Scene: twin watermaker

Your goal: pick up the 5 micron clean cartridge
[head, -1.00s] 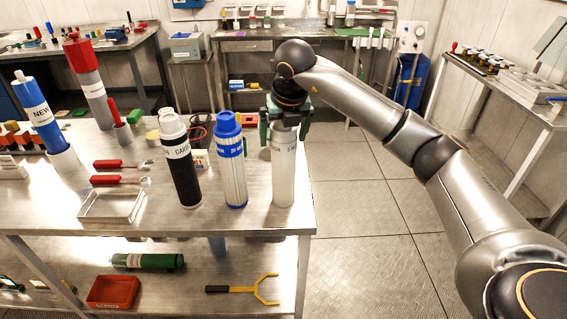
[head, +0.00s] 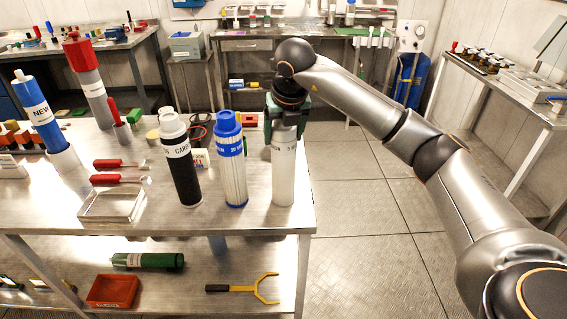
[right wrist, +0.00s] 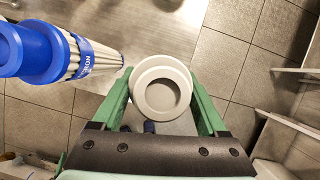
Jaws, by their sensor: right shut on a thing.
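The white cartridge (head: 284,172) stands upright near the right edge of the steel table; its label is partly readable and partly covered. My right gripper (head: 286,125) is above it, pointing down, with its fingers shut on the cartridge's top. In the right wrist view the cartridge's round white cap (right wrist: 161,92) sits between the two green fingers of the gripper (right wrist: 163,103). The cartridge's base appears to rest on the table. My left gripper is not in view.
A blue-capped pleated cartridge (head: 231,165) stands close to the left, with a black carbon cartridge (head: 181,165) beyond it. A metal tray (head: 112,206) and red-handled tools (head: 120,179) lie further left. Open floor (head: 370,240) is right of the table.

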